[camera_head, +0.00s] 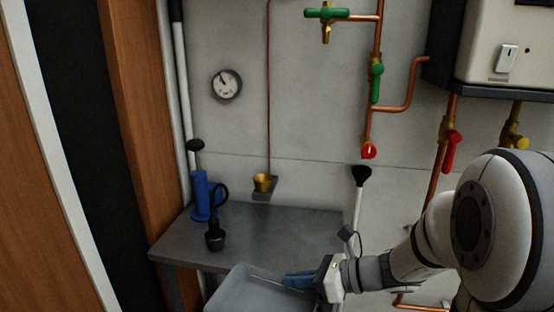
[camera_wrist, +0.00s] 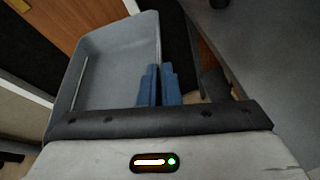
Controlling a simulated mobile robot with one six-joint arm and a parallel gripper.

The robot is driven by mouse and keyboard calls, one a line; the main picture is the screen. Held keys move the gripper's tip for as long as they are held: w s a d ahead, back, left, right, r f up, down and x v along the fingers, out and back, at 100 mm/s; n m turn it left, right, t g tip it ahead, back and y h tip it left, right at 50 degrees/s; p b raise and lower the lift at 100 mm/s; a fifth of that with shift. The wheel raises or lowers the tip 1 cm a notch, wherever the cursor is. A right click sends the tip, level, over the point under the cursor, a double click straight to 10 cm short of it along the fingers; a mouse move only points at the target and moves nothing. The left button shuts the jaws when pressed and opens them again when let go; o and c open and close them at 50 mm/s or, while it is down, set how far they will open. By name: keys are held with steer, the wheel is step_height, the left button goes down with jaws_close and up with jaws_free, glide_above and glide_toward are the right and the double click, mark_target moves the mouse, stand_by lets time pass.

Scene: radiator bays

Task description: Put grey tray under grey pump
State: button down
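The grey tray (camera_head: 238,292) is at the bottom of the head view, in front of the grey table, partly cut off by the frame. It fills the left of the wrist view (camera_wrist: 110,60). My gripper (camera_head: 298,280) has blue fingers at the tray's right side. In the wrist view, my gripper (camera_wrist: 158,85) has its fingers close together on both sides of the tray's right wall, so it looks shut on that wall. A thin pale line shows inside the tray. I cannot make out a grey pump in either view.
A grey table (camera_head: 270,236) stands against the wall. Copper pipes (camera_head: 369,120) and a boiler (camera_head: 507,50) are at right. A wooden post (camera_head: 150,110) is at left.

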steer(key=w+d+f+m+t+h+p, duration=0.1)
steer(key=w+d+m+t+h, duration=0.1)
steer(key=w, duration=0.3)
steer(key=w+d+f+m+t+h+p, duration=0.1)
steer(key=w+d+m+t+h, duration=0.2)
steer(key=w+d+m, duration=0.1)
steer(key=w+d+f+m+t+h+p, duration=0.1)
steer(key=w+d+m+t+h, duration=0.2)
steer(key=w, duration=0.3)
steer(key=shift+w+d+f+m+t+p, duration=0.3)
steer(key=shift+w+d+f+m, duration=0.15)
steer(key=shift+m, duration=0.25)
steer(key=shift+w+d+f+m+h, duration=0.15)
steer(key=shift+d+f+m+h, duration=0.15)
steer(key=shift+d+h, duration=0.25)
